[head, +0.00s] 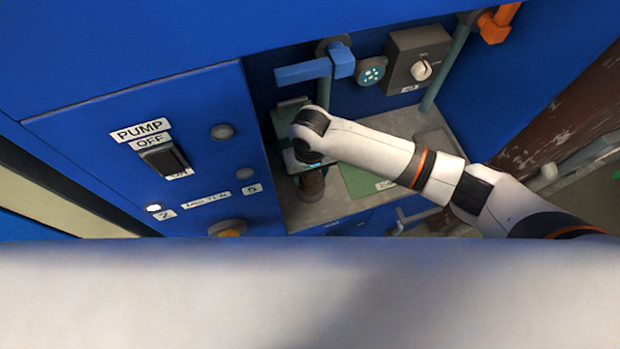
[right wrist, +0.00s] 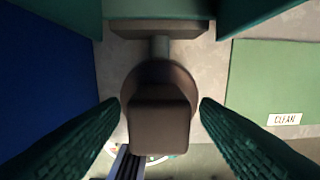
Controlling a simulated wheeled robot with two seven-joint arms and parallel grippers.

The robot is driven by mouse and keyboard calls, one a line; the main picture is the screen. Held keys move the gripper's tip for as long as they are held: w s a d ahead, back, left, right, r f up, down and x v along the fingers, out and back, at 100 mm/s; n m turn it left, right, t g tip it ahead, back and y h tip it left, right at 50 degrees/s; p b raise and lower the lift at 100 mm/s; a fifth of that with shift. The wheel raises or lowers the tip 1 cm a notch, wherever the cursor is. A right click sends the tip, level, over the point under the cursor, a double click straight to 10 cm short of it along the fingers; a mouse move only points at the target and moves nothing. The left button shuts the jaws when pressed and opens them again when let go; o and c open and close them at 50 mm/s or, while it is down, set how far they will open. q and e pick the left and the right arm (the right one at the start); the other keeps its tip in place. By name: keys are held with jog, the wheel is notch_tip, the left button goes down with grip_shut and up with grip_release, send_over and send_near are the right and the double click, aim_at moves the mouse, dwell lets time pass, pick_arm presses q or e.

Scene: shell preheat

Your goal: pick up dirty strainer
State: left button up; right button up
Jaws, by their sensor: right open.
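A dark brown part with a round body and a blocky top (right wrist: 160,112) stands in the middle of the right wrist view. It looks like the strainer or its housing; I cannot tell which. It also shows as a brown cylinder (head: 313,183) on the grey shelf in the head view. My right gripper (right wrist: 158,104) is open, with one green ridged finger on each side of the brown part, and no clear contact shows. In the head view my right wrist covers much of that spot. My left gripper is not in view.
A green mat (right wrist: 270,80) labelled CLEAN lies to the right of the brown part. A blue valve handle (head: 310,68) and a grey switch box (head: 418,62) are on the wall behind. The blue pump panel (head: 150,130) stands at left. A round-edged thing (right wrist: 153,158) is mostly hidden.

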jog(key=shift+f, duration=0.35)
jog(key=c, duration=1.1)
jog(key=shift+w+r, duration=0.1)
